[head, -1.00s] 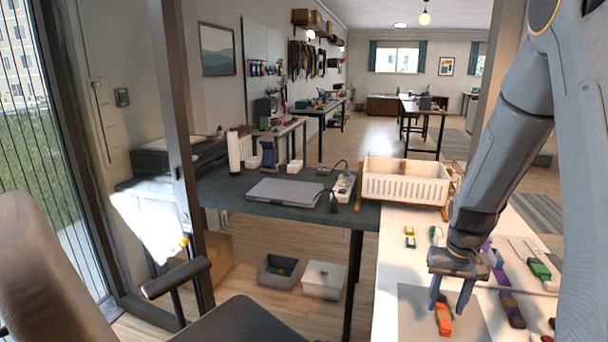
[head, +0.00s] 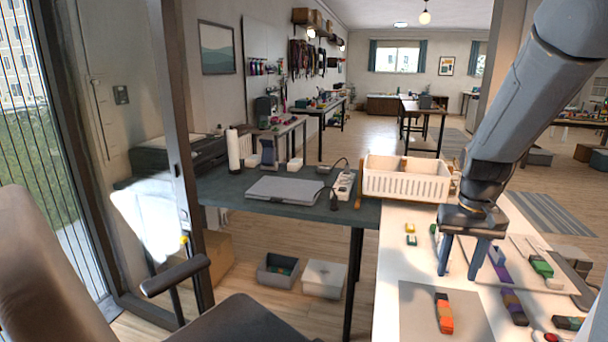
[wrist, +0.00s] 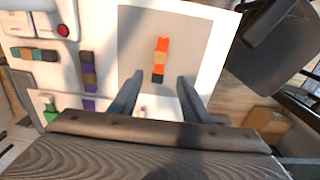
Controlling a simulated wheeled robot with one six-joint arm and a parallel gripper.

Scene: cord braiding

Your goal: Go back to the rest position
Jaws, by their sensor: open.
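My gripper (head: 459,273) is open and empty. In the head view it is raised above the white table (head: 388,272), its fingers pointing down. An orange, tan and dark cord piece (head: 443,313) lies on a grey mat (head: 414,296), apart from the fingers. In the wrist view the same piece (wrist: 160,58) lies on the grey mat (wrist: 134,40), beyond the two spread fingertips (wrist: 158,84).
Purple and dark pieces (head: 513,307) and a green piece (head: 541,266) lie to the right on the table. A red button (head: 551,338) is at the lower right. A white basket (head: 405,182) stands behind. Small yellow pieces (head: 410,234) lie on the left side.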

